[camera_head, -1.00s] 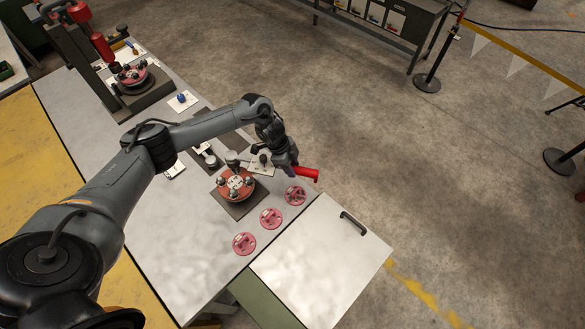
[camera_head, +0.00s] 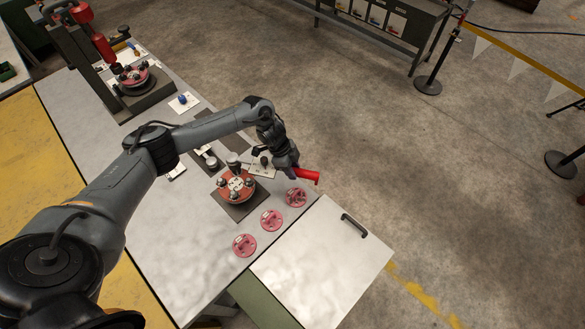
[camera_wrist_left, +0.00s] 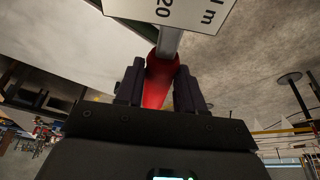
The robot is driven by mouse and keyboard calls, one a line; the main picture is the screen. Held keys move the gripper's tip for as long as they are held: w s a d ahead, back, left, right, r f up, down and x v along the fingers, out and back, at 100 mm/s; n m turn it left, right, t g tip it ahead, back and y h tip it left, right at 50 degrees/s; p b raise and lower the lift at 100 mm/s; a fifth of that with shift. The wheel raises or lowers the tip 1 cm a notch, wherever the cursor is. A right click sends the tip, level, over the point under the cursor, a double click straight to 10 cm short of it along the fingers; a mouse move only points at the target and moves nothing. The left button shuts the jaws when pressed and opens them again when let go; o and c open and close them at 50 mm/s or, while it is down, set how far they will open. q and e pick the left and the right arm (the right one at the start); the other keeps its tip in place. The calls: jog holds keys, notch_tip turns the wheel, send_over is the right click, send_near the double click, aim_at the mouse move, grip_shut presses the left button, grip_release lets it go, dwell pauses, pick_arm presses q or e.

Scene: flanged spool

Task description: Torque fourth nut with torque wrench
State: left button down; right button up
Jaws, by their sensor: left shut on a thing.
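My left gripper (camera_head: 290,165) is shut on the red handle of the torque wrench (camera_head: 308,175), beyond the right side of the flanged spool. In the left wrist view the red handle of the wrench (camera_wrist_left: 158,85) lies between my two fingers (camera_wrist_left: 158,88), with a grey shaft and a white label reading "20" and "m" above it. The red flanged spool (camera_head: 236,187) sits on a dark square plate, with several dark nuts or studs around its top face. My right gripper is not in view.
Several round pink-red trays (camera_head: 271,220) line the table edge near the spool. A second red flanged piece (camera_head: 133,75) stands on a dark fixture at the far left. A white panel with a black handle (camera_head: 354,224) adjoins the table at lower right.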

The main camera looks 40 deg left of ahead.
pick_arm(q)
jog(key=shift+w+f, duration=0.1)
jog(key=shift+f+b, duration=0.7)
jog(key=shift+f, duration=0.15)
jog(key=shift+f+b, duration=0.95)
jog(key=shift+f, duration=0.35)
jog(key=shift+s+d+r+m+p, duration=0.15)
jog(key=shift+s+d+m+p, duration=0.15)
jog(key=shift+s+p, duration=0.3)
jog(key=s+m, duration=0.1)
jog(key=s+d+p, duration=0.1)
jog(key=s, duration=0.1)
jog(key=shift+s+d+m+g, duration=0.1)
jog(key=shift+d+m+g, duration=0.05)
jog(key=shift+m+g, duration=0.2)
